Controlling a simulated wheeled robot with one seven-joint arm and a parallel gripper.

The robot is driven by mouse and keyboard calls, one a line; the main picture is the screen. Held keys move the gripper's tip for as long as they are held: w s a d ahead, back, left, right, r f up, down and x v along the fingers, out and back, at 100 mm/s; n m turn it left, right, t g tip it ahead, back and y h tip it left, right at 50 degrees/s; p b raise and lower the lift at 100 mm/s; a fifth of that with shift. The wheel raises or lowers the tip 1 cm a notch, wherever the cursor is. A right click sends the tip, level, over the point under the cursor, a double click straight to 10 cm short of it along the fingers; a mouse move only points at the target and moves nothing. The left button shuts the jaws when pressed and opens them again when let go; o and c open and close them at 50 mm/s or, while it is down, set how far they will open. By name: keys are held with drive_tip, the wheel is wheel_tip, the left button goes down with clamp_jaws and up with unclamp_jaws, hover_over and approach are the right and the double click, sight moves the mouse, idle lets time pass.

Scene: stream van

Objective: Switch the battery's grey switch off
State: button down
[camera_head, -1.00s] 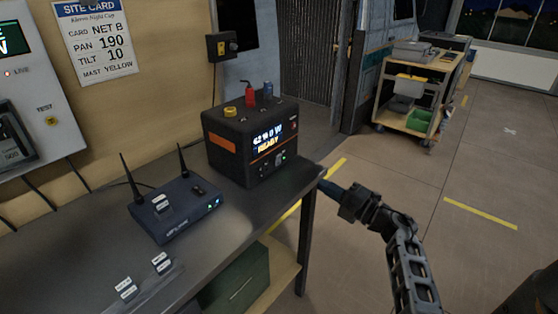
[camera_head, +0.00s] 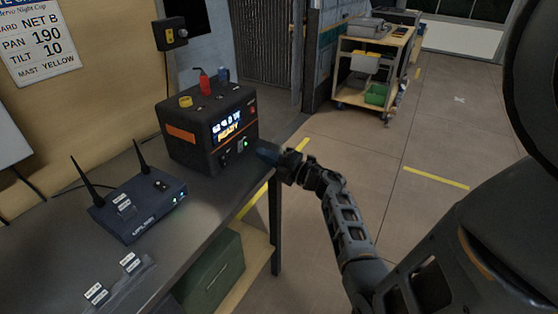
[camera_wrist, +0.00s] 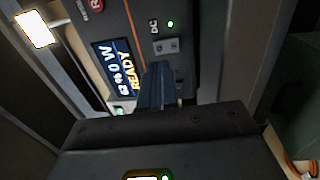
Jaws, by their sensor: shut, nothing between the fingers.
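The battery (camera_head: 185,138) is a black box with an orange stripe and a lit screen reading READY. It stands at the right end of the dark bench. In the wrist view its front face shows the screen (camera_wrist: 112,68), a DC label, a lit green light and a small grey switch (camera_wrist: 166,46) beside them. My gripper (camera_head: 264,152) is shut and empty, just in front of the lower right of the battery's front. In the wrist view my fingertips (camera_wrist: 158,75) lie just below the grey switch; I cannot tell if they touch the panel.
A blue router (camera_head: 140,208) with two antennas sits left of the battery on the bench (camera_head: 215,205). Small labelled parts lie nearer. Red, blue and yellow items stand on the battery's top. A loaded cart (camera_head: 370,65) stands behind. The floor on the right is clear.

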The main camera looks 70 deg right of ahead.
sight(241, 144)
drive_tip(key=shift+p+x, duration=0.3)
drive_tip(key=shift+x, duration=2.5)
